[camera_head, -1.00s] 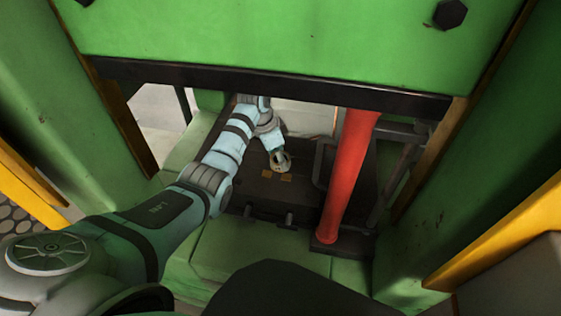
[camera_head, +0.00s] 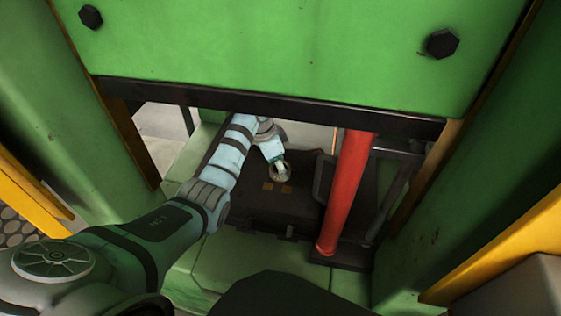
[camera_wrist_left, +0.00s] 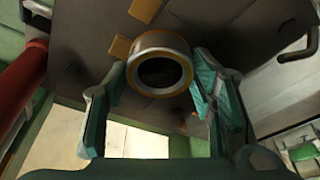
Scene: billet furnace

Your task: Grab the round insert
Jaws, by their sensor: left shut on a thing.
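The round insert (camera_wrist_left: 160,41) is a metal ring with a dark hole and a worn, yellowish rim. In the left wrist view it sits between the two fingers of my left gripper (camera_wrist_left: 160,88), which is shut on it. In the head view my left gripper (camera_head: 277,165) reaches under the green press frame, and the round insert (camera_head: 281,175) shows small at its tip, over the dark block (camera_head: 250,205). Whether the insert touches the block is hard to tell. My right gripper is not in view.
A red post (camera_head: 347,190) stands just right of the gripper. A dark handle (camera_wrist_left: 300,38) sticks out from the block. The green upper press body (camera_head: 260,50) with its dark lower edge hangs above my arm. Green side columns and yellow rails flank the opening.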

